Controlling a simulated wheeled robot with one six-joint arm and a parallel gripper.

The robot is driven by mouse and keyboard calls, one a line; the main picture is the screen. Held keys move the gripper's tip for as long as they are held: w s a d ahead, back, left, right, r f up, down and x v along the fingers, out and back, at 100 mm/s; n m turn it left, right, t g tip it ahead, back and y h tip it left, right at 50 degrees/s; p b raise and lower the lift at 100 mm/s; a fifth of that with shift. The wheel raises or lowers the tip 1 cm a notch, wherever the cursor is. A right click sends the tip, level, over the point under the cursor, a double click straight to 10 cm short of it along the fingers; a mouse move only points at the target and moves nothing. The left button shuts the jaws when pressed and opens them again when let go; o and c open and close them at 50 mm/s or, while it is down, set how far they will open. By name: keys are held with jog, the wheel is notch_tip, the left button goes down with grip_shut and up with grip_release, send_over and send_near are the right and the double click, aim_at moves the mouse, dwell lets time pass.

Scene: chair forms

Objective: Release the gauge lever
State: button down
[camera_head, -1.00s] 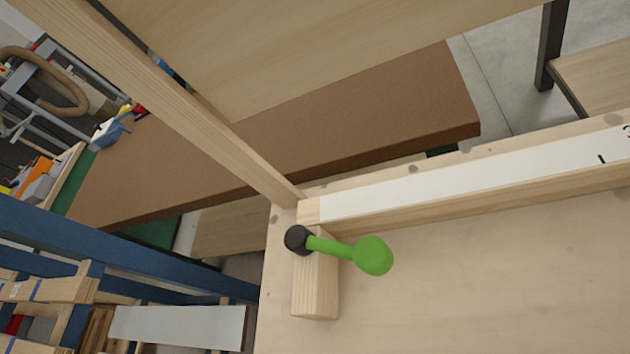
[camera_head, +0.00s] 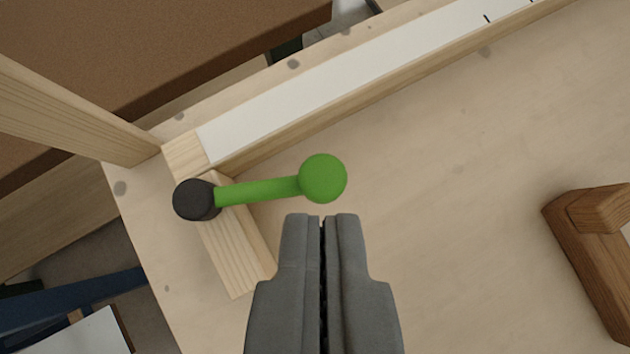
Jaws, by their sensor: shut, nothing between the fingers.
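The gauge lever (camera_head: 258,191) is a green arm with a round green knob (camera_head: 323,178) at its right end and a black pivot (camera_head: 195,200) at its left end. It lies across a light wooden block (camera_head: 236,250) at the corner of the board. My gripper (camera_head: 323,218) is shut and empty, its fingertips just below the knob in the picture. I cannot tell whether the fingertips touch the knob; a small gap shows between them.
A wooden rail with a white scale strip (camera_head: 340,82) runs up to the right behind the lever. An upright wooden post (camera_head: 70,115) stands at left. A dark brown wooden piece (camera_head: 596,262) sits at right. The pale board (camera_head: 450,190) between is clear.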

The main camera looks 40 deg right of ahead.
aim_at(333, 190)
jog(key=x, duration=0.9)
jog(key=shift+d+f, duration=0.15)
jog(key=s+a+m+g+h, duration=0.1)
jog(key=m, duration=0.1)
jog(key=s+a+m+g, duration=0.1)
jog(key=m, duration=0.1)
jog(key=shift+s+a+g+h, duration=0.2)
jog(key=shift+g+h, duration=0.1)
jog(key=shift+h, duration=0.1)
jog(key=s+a+m+g, duration=0.1)
jog(key=a+m+g, duration=0.2)
jog(key=a, duration=0.3)
jog(key=shift+s+a+m, duration=0.3)
jog(key=shift+a+m, duration=0.05)
jog(key=shift+m, duration=0.55)
jog(key=shift+a, duration=0.1)
